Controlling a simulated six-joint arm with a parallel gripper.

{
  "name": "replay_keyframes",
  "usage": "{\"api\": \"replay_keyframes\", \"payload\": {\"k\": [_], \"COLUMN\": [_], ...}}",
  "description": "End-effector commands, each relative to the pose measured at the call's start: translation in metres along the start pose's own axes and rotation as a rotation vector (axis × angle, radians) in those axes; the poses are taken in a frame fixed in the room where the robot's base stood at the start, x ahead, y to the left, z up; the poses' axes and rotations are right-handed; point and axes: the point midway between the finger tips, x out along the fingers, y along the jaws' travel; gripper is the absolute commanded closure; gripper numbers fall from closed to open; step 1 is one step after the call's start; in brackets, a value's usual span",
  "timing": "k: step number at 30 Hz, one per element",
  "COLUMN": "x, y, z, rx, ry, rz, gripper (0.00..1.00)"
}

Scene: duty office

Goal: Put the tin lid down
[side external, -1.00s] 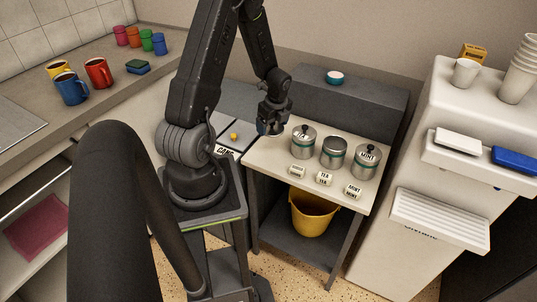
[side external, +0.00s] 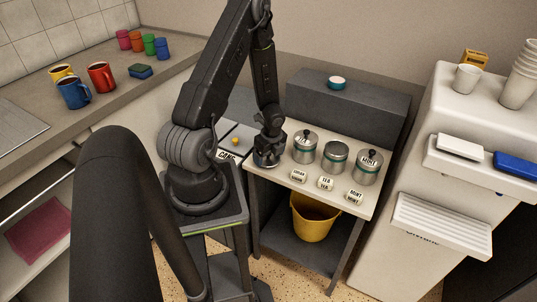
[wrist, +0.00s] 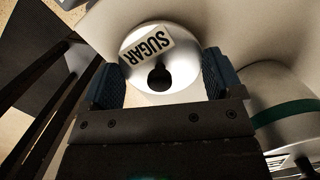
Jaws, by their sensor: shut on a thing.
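The tin lid (wrist: 186,62) is round and pale metal, with a black knob and a SUGAR label, in the wrist view. My gripper (wrist: 162,85) is shut on it, a blue finger at each side. In the side view my gripper (side external: 267,153) is low over the left end of the small table (side external: 355,207). The lid is mostly hidden there; I cannot tell whether it touches the tabletop. The middle tin (side external: 335,158) has no lid. The left tin (side external: 304,149) and the right tin (side external: 368,167) have knobbed lids.
Three small label blocks, SUGAR (side external: 298,176), TEA (side external: 325,184) and MINT (side external: 354,197), sit in front of the tins. A grey raised block (side external: 350,105) stands behind, with a teal and white round item (side external: 337,83) on top. A yellow bucket (side external: 313,220) is below.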

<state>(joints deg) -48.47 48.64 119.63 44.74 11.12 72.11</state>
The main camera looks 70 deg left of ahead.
Motion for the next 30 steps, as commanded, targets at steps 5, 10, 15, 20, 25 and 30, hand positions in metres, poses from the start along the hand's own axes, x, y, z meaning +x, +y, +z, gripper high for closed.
{"api": "replay_keyframes", "payload": {"k": [5, 10, 15, 20, 25, 30], "x": [0.0, 0.002, 0.002, 0.001, -0.015, -0.047], "y": [0.0, 0.0, 0.0, 0.0, -0.001, -0.001], "z": [0.0, 0.0, 0.0, 0.0, 0.001, 0.001], "rx": [0.0, -0.001, 0.0, -0.001, -0.002, -0.003], "ry": [0.0, -0.001, -0.001, -0.001, -0.003, -0.004], "rz": [0.0, -0.001, -0.001, -0.001, -0.003, -0.006], "gripper": [0.4, 0.06, 0.0, 0.0, 0.0, 0.0]}}
